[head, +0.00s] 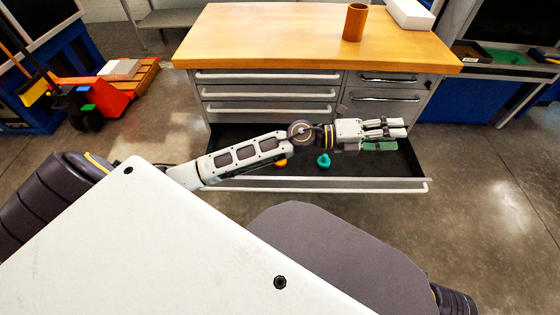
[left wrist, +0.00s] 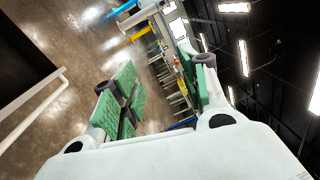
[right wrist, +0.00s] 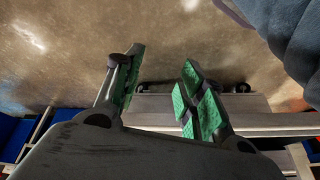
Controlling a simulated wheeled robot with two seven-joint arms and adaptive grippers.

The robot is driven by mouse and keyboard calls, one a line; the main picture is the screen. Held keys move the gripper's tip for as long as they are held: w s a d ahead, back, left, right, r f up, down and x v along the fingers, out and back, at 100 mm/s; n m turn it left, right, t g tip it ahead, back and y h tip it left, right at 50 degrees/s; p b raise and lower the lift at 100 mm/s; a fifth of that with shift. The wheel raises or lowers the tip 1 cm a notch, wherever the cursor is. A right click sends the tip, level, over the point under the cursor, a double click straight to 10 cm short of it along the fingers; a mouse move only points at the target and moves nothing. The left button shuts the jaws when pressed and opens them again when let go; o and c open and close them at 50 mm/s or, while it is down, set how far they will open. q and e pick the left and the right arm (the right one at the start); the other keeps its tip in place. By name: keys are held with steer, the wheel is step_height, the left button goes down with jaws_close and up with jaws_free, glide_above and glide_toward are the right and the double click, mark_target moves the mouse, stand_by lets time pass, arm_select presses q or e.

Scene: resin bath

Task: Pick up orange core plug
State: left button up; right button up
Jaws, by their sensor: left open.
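A small orange piece (head: 281,162), likely the orange core plug, shows in the head view inside the open drawer (head: 240,140). My left forearm crosses just above it in the picture and hides part of it. My left gripper (head: 400,132) points right, over the drawer's right part, well to the right of the orange piece. Its green-padded fingers are apart and empty in the left wrist view (left wrist: 165,75). My right gripper (right wrist: 158,78) shows only in the right wrist view, its fingers apart with nothing between them.
A teal plug (head: 323,160) lies in the drawer, right of the orange piece. The drawer's front rail (head: 330,187) faces me below the wooden worktop (head: 270,35). A brown cylinder (head: 354,22) and a white box (head: 410,14) stand on top.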

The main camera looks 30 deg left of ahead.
arm_select(q)
steer(key=a+f+m+g+y, duration=0.8)
steer(key=a+f, duration=0.2)
steer(key=f, duration=0.5)
steer(key=a+f+g+y, duration=0.1)
steer(key=a+y, duration=0.7)
steer(key=a, duration=1.6)
steer(key=shift+w+f+n+g+y, duration=0.3)
steer(key=shift+w+f, duration=0.05)
steer(key=shift+f, duration=0.5)
arm_select(e)
steer(key=a, duration=0.1)
steer(key=a+f, duration=0.1)
steer(key=a+f+y, duration=0.1)
steer(key=shift+s+f, duration=0.15)
steer(key=shift+s, duration=0.1)
arm_select(q)
steer(key=shift+d, duration=0.1)
